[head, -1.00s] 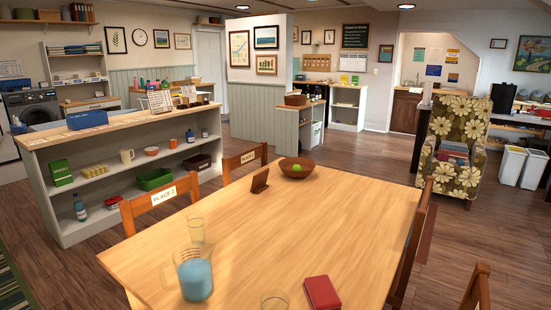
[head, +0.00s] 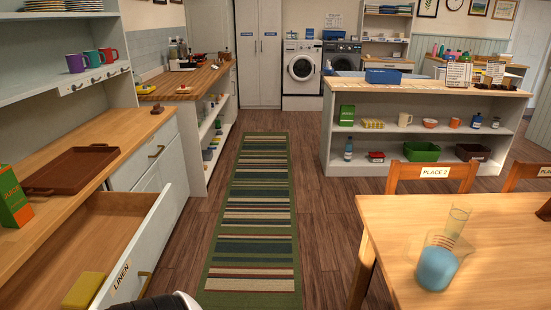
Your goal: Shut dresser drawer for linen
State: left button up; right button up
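The dresser (head: 112,130) stands along the left side of the head view. Its drawer labelled LINEN (head: 135,255) is pulled open, with the wooden inside showing and a yellow item (head: 84,290) lying in it. The drawer front has a dark handle (head: 146,282) on its outer face. A small dark and white part of my own body shows at the bottom edge, close to the drawer front. I cannot make out fingertips of either gripper.
A brown tray (head: 72,168) and a green box (head: 12,200) sit on the dresser top. A striped rug (head: 255,210) lies on the clear aisle floor. A wooden table (head: 500,270) with a jug (head: 436,265) stands at right, and a shelf unit (head: 430,90) is behind.

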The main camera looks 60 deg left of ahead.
aim_at(119, 235)
jog(key=u, duration=3.1)
